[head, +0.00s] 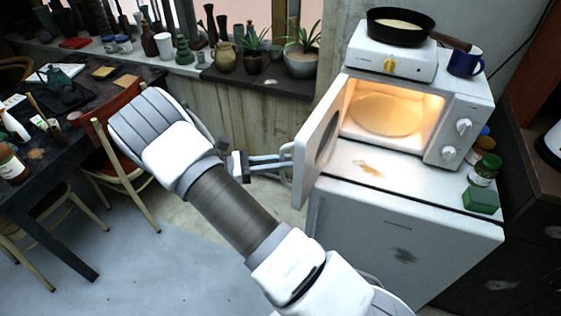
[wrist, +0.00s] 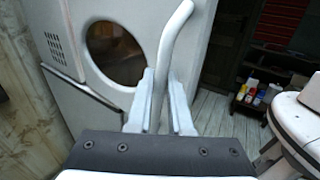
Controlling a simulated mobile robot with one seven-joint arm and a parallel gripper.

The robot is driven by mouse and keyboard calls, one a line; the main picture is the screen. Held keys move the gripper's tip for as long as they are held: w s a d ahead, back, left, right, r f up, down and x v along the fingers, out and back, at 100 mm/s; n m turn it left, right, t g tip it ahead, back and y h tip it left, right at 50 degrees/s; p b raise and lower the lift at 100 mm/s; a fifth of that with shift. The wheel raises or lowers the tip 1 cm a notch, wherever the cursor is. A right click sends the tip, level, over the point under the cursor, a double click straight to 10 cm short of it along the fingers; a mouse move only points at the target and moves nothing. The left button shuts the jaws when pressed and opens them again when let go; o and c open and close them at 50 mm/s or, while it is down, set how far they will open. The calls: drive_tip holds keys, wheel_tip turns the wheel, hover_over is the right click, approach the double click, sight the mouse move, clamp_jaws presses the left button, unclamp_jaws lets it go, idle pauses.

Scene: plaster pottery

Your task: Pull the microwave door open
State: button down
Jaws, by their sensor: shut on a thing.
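The white microwave (head: 462,125) stands on a low white cabinet at the right, its lit interior and round plate showing. Its door (head: 316,140) is swung wide open toward the left. In the wrist view, the door (wrist: 85,25) shows its dark oval window. My gripper (head: 285,162) is at the door's outer side. In the wrist view, my gripper (wrist: 161,100) is shut on the pale curved handle (wrist: 172,45), with one finger on each side of it.
A hot plate (head: 390,62) with a black pan (head: 400,27) and a blue mug (head: 465,62) stand on the microwave. Jars (head: 485,168) and a green block (head: 481,200) sit on the white cabinet (head: 400,240). A wooden chair (head: 120,160) and dark table (head: 60,150) are at the left.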

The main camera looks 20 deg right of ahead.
drive_tip(key=c, duration=0.8)
unclamp_jaws()
drive_tip(key=shift+d, duration=0.1)
drive_tip(key=shift+c, duration=0.2)
drive_tip(key=w+a+b, duration=0.2)
drive_tip(key=a, duration=1.5)
drive_tip(key=shift+w+a, duration=0.15)
drive_tip(key=shift+w, duration=0.25)
